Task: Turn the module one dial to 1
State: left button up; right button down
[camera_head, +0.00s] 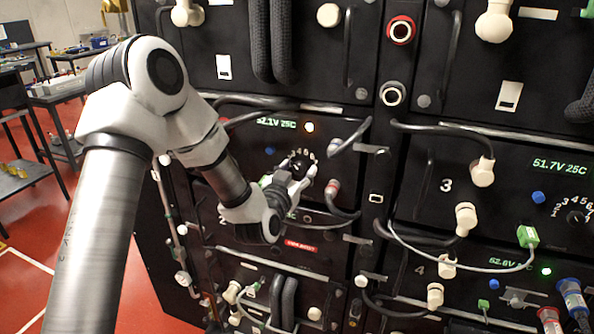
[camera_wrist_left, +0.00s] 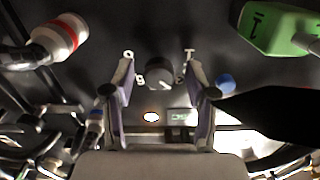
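The dial (camera_wrist_left: 159,75) is a dark round knob on the black panel, with white digits around it; which digit it points at is too small to tell. In the head view the dial (camera_head: 299,164) sits under the green "52.1V 25C" display (camera_head: 276,122) of the upper left module. That module's number is not readable here. My left gripper (camera_head: 298,183) is at this module, just in front of the dial. In the left wrist view its fingers (camera_wrist_left: 160,70) are spread on either side of the dial, with gaps showing. My right gripper is out of view.
A green block marked 1 (camera_wrist_left: 283,30), a red-banded white connector (camera_wrist_left: 60,37) and a blue button (camera_wrist_left: 225,82) surround the dial. Module 3 (camera_head: 447,185) is to the right. Workbenches (camera_head: 68,95) stand behind at left.

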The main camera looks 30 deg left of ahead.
pick_arm(q)
grip_shut()
jog(key=shift+f+n+b, duration=0.1)
jog(key=shift+n+b, duration=0.75)
jog(key=shift+n, duration=0.15)
jog(key=n+b, duration=0.3)
jog(key=n, duration=0.1)
jog(key=n+b, duration=0.2)
jog(key=n, duration=0.2)
jog(key=shift+b, duration=0.4)
jog(key=shift+n+b, duration=0.45)
jog(key=shift+n, duration=0.55)
jog(key=shift+r, duration=0.2)
